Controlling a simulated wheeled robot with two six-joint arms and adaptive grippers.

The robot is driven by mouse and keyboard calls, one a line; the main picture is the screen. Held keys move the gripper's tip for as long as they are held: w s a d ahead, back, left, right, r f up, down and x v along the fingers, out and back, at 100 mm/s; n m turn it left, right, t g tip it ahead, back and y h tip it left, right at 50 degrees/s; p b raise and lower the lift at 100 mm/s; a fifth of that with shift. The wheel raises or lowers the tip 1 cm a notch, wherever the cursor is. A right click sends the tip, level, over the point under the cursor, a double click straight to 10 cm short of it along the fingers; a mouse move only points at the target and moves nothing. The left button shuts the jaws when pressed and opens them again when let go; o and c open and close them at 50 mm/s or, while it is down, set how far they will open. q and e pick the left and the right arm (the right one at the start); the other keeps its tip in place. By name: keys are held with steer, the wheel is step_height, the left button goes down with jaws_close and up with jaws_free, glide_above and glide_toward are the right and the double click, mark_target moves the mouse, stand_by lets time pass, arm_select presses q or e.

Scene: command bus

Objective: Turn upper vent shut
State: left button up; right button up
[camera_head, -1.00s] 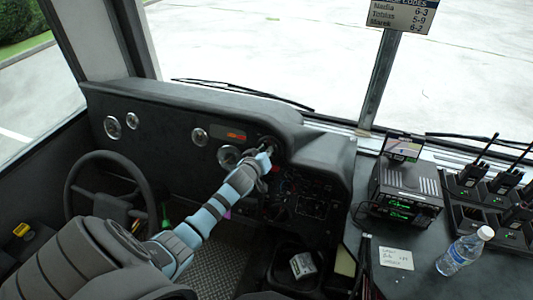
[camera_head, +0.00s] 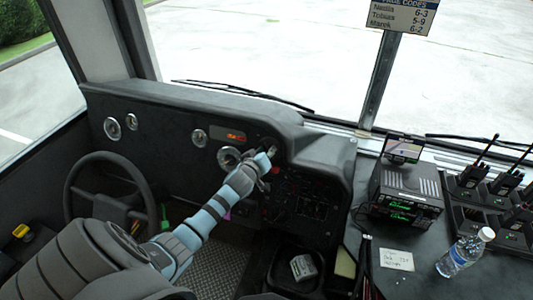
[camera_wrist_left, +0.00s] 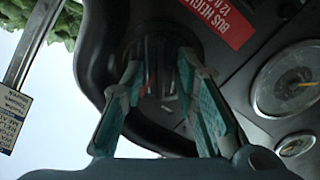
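The upper vent (camera_wrist_left: 158,75) is a dark round outlet with slats in the dashboard, seen up close in the left wrist view. In the head view it is mostly hidden behind my left gripper (camera_head: 270,153), which is at the dashboard's right end. In the left wrist view, my left gripper (camera_wrist_left: 160,68) has its two teal-padded fingers apart, with the vent's face between and beyond their tips. I cannot tell whether the fingers touch the vent. My right gripper is not in view.
Round gauges (camera_head: 229,157) and a red label (camera_wrist_left: 222,22) are beside the vent. The steering wheel (camera_head: 75,190) is at left. A radio unit (camera_head: 405,190), handheld radios (camera_head: 472,175) and a water bottle (camera_head: 463,252) stand on the right counter.

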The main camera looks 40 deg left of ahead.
arm_select(q)
steer(key=v, duration=1.2)
